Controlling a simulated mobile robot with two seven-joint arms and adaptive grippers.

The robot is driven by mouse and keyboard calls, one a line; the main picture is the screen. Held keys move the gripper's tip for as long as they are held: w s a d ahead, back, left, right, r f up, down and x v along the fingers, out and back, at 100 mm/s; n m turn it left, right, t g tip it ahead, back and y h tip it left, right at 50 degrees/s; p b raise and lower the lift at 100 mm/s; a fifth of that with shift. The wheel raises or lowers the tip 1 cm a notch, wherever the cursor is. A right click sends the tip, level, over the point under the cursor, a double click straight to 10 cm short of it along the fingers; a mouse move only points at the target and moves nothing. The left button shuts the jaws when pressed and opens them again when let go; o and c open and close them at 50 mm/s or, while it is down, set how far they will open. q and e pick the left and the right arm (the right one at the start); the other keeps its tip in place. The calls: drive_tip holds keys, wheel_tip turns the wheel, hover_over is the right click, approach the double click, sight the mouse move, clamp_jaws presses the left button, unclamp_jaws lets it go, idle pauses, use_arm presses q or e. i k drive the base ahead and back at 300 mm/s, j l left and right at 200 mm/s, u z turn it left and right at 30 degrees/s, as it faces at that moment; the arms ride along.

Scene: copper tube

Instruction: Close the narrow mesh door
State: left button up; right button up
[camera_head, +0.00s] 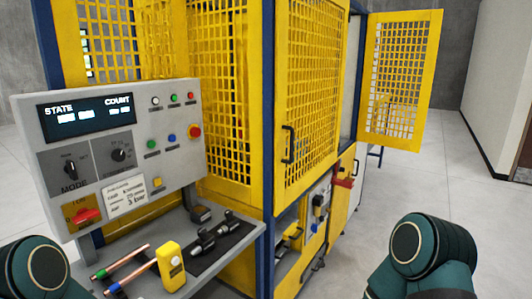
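A yellow mesh door (402,75) stands swung open at the far right side of the machine cage, its panel sticking out to the right. An open gap shows between it and the blue corner post. A second yellow mesh door (312,85) with a black handle (288,145) is on the cage side nearer to me and looks shut. Teal links of my two arms show at the bottom left and bottom right corners. Neither gripper is in view, and nothing of mine touches either door.
A grey control panel (120,185) stands at the left, above a shelf (215,265) with copper-ended tubes (120,262), a yellow block (170,266) and black fixtures (215,238). Open cabinet bays sit below the near door. The grey floor (430,175) at the right is clear.

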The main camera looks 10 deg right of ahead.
sight(434, 17)
drive_tip(key=i+l+u, duration=0.45)
drive_tip(key=i+l, duration=0.3)
drive_tip(key=l, duration=1.55)
drive_tip(key=i+l+u, duration=0.35)
drive_tip(key=l+u, duration=0.15)
drive_tip(key=l, duration=2)
drive_tip(key=k+l+u, duration=0.1)
drive_tip(key=l+u, duration=0.35)
drive_tip(key=l, duration=2.05)
